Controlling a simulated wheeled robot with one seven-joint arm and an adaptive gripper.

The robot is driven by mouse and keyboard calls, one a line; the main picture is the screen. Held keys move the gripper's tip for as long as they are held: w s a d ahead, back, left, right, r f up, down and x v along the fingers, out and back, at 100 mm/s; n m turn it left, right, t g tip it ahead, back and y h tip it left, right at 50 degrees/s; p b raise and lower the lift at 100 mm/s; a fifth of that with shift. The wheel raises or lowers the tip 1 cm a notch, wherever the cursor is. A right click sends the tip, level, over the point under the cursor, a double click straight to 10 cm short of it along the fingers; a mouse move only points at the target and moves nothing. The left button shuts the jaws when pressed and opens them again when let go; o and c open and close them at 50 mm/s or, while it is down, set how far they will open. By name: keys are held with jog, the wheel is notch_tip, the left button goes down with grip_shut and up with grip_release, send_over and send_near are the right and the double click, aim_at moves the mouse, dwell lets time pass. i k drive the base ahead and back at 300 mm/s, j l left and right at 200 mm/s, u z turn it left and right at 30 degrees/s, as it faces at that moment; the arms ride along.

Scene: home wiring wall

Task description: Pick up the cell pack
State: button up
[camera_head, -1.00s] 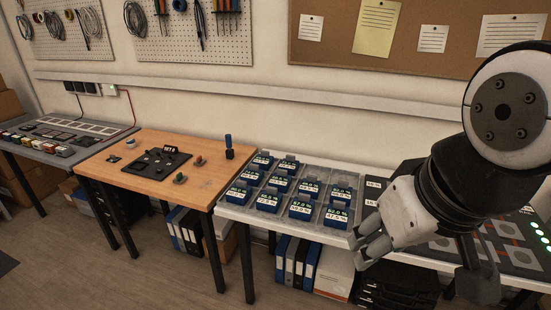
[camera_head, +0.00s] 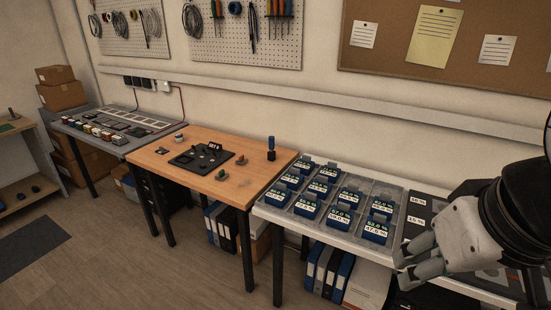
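Several blue cell packs with white percentage labels stand in a grey compartment tray (camera_head: 300,214) on the white table at the right. The front right cell pack (camera_head: 376,229) is the closest to my gripper.
A wooden table (camera_head: 242,185) with a black mat (camera_head: 200,158) stands left of the tray. A grey bench (camera_head: 120,148) holds several small blocks farther left. Binders (camera_head: 330,270) stand under the white table.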

aim_at(278, 195)
jog(key=i+j+z, duration=0.1)
jog(key=j, duration=0.25)
jog(key=i+j, duration=0.3)
jog(key=i+j+z, duration=0.15)
jog(key=j, duration=0.25)
jog(key=i+j, duration=0.2)
jog(key=j, duration=0.2)
jog(key=i+j+z, duration=0.15)
jog(key=j, duration=0.25)
jog(key=i, duration=0.05)
